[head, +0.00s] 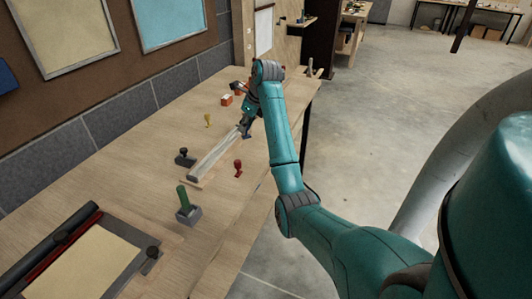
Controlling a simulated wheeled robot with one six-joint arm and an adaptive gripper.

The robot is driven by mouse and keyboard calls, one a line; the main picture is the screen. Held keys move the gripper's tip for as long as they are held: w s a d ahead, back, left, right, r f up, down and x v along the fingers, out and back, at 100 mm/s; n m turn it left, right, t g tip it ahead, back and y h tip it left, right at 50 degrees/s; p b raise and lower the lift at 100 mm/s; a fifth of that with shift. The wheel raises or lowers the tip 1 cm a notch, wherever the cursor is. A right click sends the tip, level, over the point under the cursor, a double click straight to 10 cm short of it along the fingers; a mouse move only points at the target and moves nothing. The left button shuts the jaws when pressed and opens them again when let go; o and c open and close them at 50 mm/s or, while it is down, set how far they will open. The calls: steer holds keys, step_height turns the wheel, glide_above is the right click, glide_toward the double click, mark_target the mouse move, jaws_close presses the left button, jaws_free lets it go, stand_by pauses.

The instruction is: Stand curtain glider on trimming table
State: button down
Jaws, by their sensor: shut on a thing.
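The wooden table (150,130) runs along the wall at the left. My gripper (243,132) is low over its far half, at the far end of a pale grey long strip (212,156). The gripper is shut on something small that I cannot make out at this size. I cannot tell which thing is the curtain glider, nor whether the held thing touches the table or the strip.
Near the strip stand a yellow piece (208,119), a red piece (238,168), a dark block (184,157) and a green-handled tool (184,200). Orange boxes (227,100) are farther back. A framed board (85,270) fills the near end. Open floor lies right.

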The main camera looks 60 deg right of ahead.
steer(key=f, duration=0.4)
steer(key=s+d+f, duration=0.1)
steer(key=f, duration=0.1)
steer(key=shift+f, duration=0.1)
steer(key=shift+w+f, duration=0.1)
steer(key=shift+f, duration=1.75)
steer(key=shift+f, duration=0.1)
steer(key=c, duration=0.9)
jaws_free()
steer(key=shift+c, duration=0.2)
